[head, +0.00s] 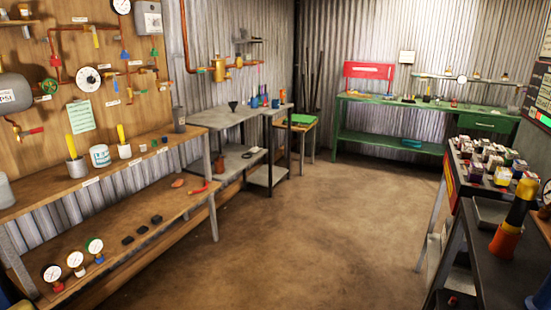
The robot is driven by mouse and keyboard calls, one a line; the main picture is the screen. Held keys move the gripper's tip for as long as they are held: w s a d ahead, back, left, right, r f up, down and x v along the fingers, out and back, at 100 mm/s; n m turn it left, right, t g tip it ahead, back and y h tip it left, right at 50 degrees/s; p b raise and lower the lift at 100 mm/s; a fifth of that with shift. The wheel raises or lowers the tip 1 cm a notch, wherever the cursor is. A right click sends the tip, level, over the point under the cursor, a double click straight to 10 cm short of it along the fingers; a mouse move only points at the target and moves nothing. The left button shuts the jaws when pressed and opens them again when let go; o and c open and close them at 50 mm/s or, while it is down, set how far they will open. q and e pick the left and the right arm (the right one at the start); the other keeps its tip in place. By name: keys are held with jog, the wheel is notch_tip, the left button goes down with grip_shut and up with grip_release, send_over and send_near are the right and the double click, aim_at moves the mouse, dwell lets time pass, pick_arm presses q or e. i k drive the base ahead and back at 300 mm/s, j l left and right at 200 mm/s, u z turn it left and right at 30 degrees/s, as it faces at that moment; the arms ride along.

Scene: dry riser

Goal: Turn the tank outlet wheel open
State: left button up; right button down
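A grey tank (14,91) is mounted on the wooden wall board at the left edge, partly cut off by the frame. A small green wheel (49,86) sits on the copper pipework just right of the tank. A red-handled valve (30,131) is on the pipe below the tank. I cannot read which of these is labelled as the tank outlet, or whether it is open. Neither of my grippers shows.
A wooden bench (150,144) with cups and tins runs below the board, over a lower shelf with gauges (75,262). Grey and green benches (440,103) stand farther back. A dark cart (511,255) is at right. The middle floor (290,225) is clear.

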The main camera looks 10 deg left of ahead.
aim_at(49, 86)
jog(key=i+l+u, duration=0.1)
jog(key=i+u, duration=0.3)
jog(key=i, duration=0.75)
jog(key=i+u, duration=0.3)
jog(key=i, duration=0.2)
jog(key=i+l+u, duration=0.1)
jog(key=i+u, duration=0.2)
jog(key=i, duration=0.2)
jog(key=i+u, duration=0.85)
